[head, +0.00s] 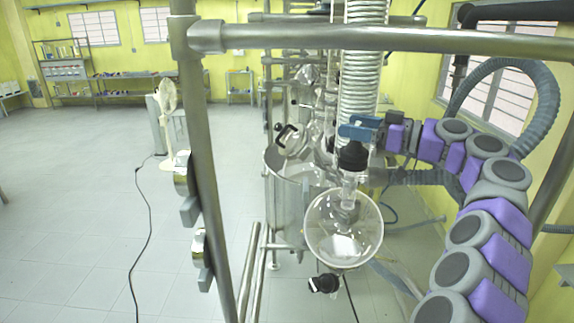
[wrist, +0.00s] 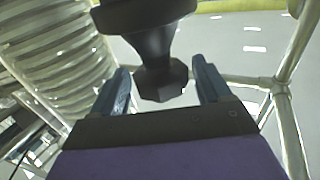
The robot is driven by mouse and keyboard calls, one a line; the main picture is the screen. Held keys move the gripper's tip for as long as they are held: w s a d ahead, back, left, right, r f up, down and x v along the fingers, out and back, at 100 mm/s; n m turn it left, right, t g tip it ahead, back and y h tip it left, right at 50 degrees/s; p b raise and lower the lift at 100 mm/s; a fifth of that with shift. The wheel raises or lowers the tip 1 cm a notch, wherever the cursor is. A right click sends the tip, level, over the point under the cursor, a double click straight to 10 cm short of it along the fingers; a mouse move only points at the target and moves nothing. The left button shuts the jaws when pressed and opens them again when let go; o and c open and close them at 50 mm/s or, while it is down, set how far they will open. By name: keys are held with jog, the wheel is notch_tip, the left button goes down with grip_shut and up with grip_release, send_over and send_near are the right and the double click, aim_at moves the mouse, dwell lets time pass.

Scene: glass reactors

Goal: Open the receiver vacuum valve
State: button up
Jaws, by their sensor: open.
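The round glass receiver (head: 343,240) hangs inside the metal frame in the head view. A black valve part (head: 352,157) sits on its neck, and another black valve (head: 323,283) is at its bottom outlet. My gripper (head: 347,131) has blue fingers and is just above the upper black part, in front of the coiled column. In the wrist view, a black knob (wrist: 160,75) with a wide collar stands between the two open fingers (wrist: 162,88). A gap shows on each side, so the fingers do not appear closed on it.
The coiled glass column (head: 361,80) rises close behind my gripper and also fills the left of the wrist view (wrist: 60,55). Metal frame bars (head: 380,38) cross above and at left (head: 205,150). A steel vessel (head: 287,205) stands behind the receiver. Open floor lies at left.

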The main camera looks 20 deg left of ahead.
jog(key=shift+s+a+f+m+t+b, duration=0.1)
jog(key=shift+f+m+t+b, duration=0.3)
jog(key=shift+b, duration=0.6)
jog(key=t+b, duration=0.1)
jog(key=b, duration=0.1)
jog(key=m+t+h+b, duration=0.1)
jog(key=t+b, duration=0.1)
jog(key=b, duration=0.1)
jog(key=shift+r+m, duration=0.25)
jog(key=shift+m, duration=0.05)
jog(key=m+t+h+b, duration=0.1)
jog(key=m+t+b, duration=0.1)
jog(key=b, duration=0.3)
jog(key=shift+t+h, duration=0.4)
jog(key=shift+t, duration=0.2)
jog(key=shift+m+t+h+b, duration=0.8)
jog(key=shift+m+t+b, duration=0.1)
jog(key=shift+m+b, duration=0.15)
jog(key=shift+r+t, duration=0.15)
jog(key=shift+t, duration=0.15)
jog(key=shift+m+t+h+p, duration=0.3)
jog(key=shift+m+t+h, duration=0.55)
jog(key=shift+h, duration=0.35)
